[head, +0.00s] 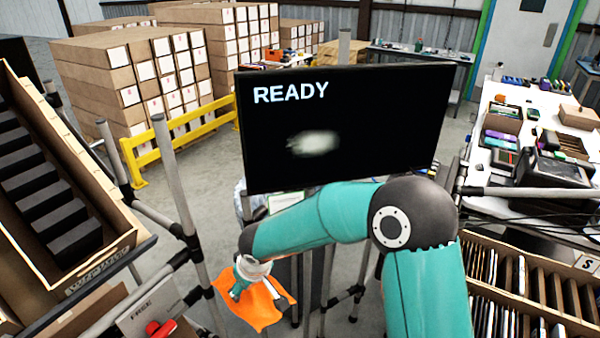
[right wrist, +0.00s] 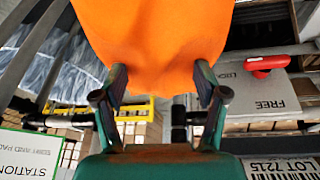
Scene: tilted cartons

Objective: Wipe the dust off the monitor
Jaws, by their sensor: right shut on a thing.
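The monitor (head: 400,120) stands upright in the middle of the head view, its black screen lit with the word READY. A pale, blurry dust patch (head: 314,144) lies on the left-centre of the screen. My right gripper (head: 240,288) is below the monitor's lower left corner, apart from the screen, and shut on an orange cloth (head: 262,306). In the right wrist view the cloth (right wrist: 160,35) spreads out from between the two fingers (right wrist: 161,75). My right arm passes in front of the monitor's lower edge. My left gripper is not in view.
A tilted carton of black items (head: 108,248) stands at the left, and a slotted carton (head: 545,290) at the lower right. Grey posts (head: 178,175) rise left of the monitor. A box marked FREE (head: 150,312) with a red object (head: 160,329) is at the lower left.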

